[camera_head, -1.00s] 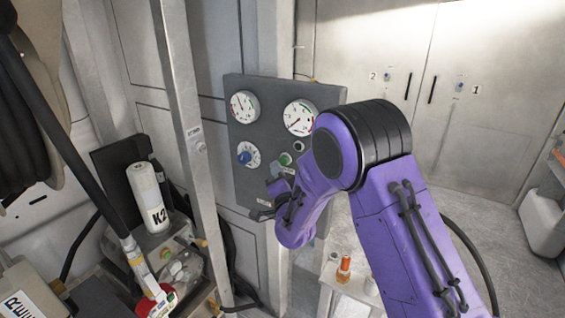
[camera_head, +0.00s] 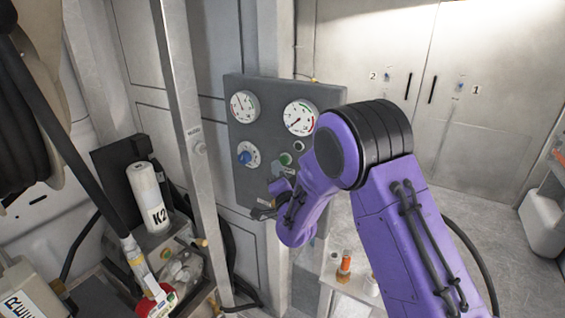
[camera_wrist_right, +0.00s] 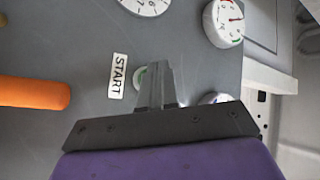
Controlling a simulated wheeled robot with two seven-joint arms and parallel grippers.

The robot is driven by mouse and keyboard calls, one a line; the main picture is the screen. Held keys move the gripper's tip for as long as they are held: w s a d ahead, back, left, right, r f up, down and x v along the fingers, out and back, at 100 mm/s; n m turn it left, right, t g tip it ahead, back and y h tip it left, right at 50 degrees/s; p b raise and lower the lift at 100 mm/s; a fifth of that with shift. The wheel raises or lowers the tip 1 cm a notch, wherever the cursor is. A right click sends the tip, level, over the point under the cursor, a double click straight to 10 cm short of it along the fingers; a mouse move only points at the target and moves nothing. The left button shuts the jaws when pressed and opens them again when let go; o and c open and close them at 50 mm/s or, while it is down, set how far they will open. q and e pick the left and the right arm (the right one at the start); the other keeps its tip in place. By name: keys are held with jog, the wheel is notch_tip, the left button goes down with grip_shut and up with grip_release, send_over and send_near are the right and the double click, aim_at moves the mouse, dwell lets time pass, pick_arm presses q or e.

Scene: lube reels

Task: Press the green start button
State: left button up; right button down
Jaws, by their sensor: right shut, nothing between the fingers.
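The green start button (camera_head: 285,159) is on the grey control panel (camera_head: 255,185), below the right gauge. My right gripper (camera_head: 282,170) is shut and empty, with its fingertips just below and close to the button in the head view. Whether the tips touch the button cannot be told. My left gripper is not in view.
The panel also has white gauges (camera_head: 299,118) and a blue knob (camera_head: 244,157). An orange cylinder (camera_wrist_right: 35,92) is at the left of the wrist view. A metal post (camera_head: 190,140) stands left of the panel. A low table (camera_head: 350,285) with small bottles is below.

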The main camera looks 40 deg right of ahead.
jog(key=shift+w+d, duration=0.1)
jog(key=shift+d, duration=0.15)
jog(key=shift+w+d, duration=0.2)
jog(key=shift+d, duration=0.2)
dwell(0.7)
jog(key=shift+a, duration=0.1)
jog(key=shift+s+a, duration=0.35)
jog(key=shift+a, duration=0.4)
jog(key=a, duration=0.1)
jog(key=s+a, duration=0.1)
jog(key=a, duration=0.1)
jog(key=s+a, duration=0.1)
jog(key=shift+a, duration=0.3)
dwell(0.8)
